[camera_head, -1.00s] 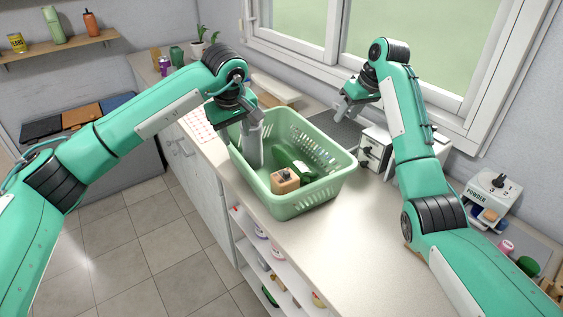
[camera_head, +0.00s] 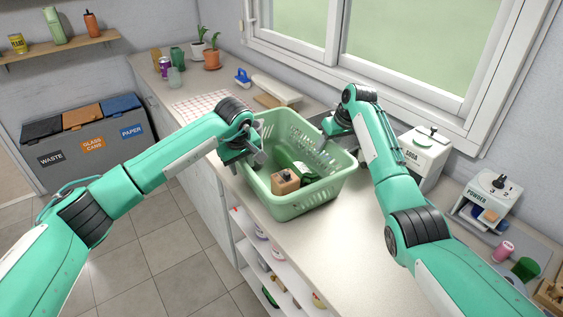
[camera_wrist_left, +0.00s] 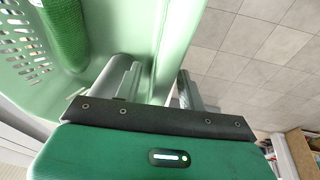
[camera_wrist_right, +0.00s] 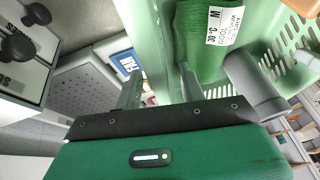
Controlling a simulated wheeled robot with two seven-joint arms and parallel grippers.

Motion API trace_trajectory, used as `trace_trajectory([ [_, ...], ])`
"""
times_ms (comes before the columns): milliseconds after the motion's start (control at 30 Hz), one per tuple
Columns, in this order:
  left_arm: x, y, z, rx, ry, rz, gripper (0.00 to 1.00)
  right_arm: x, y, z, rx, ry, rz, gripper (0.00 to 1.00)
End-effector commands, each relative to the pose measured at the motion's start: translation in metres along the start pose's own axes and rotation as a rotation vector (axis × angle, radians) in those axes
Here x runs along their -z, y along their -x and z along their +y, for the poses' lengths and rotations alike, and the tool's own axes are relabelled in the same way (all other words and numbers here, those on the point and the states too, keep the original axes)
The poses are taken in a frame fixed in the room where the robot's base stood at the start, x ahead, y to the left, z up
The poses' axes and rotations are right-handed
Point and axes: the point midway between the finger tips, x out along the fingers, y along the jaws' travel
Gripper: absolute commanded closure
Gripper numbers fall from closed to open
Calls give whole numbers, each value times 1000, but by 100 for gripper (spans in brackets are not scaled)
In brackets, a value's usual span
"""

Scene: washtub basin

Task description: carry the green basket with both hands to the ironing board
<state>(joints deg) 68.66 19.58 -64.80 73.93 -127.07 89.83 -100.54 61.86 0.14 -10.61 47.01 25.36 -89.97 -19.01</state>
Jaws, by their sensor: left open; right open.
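The green basket (camera_head: 300,205) stands on the counter, with a dark green rolled cloth (camera_head: 290,163) and a small brown box (camera_head: 286,181) inside. The cloth bears a white label in the right wrist view (camera_wrist_right: 205,45). My left gripper (camera_head: 253,160) is open at the basket's left rim; in the left wrist view its fingers (camera_wrist_left: 158,85) stand either side of the basket wall. My right gripper (camera_head: 327,133) is open at the far right rim; in the right wrist view its fingers (camera_wrist_right: 160,88) also straddle the wall. I see no ironing board.
A soda dispenser (camera_head: 425,152) and a powder dispenser (camera_head: 487,195) stand on the counter (camera_head: 315,250) by the window. Potted plants (camera_head: 212,59) and a checked cloth (camera_head: 200,105) are further back. Waste bins (camera_head: 85,145) stand left; open tiled floor lies before the counter.

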Motion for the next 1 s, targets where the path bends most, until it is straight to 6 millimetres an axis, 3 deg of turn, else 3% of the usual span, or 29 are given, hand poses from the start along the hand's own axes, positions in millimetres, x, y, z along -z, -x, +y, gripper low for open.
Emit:
trace_trajectory([
  [333, 0, -4, 0, 0, -1, 0, 60, 0, -3, 0, 0, 0, 1, 60],
  [567, 0, -4, 0, 0, -1, 0, 100, 0, -3, 0, 0, 0, 1, 100],
  [1000, 1, 0, 1, -1, 1, 1, 100, 2, 0, -1, -1, 1, 3, 100],
])
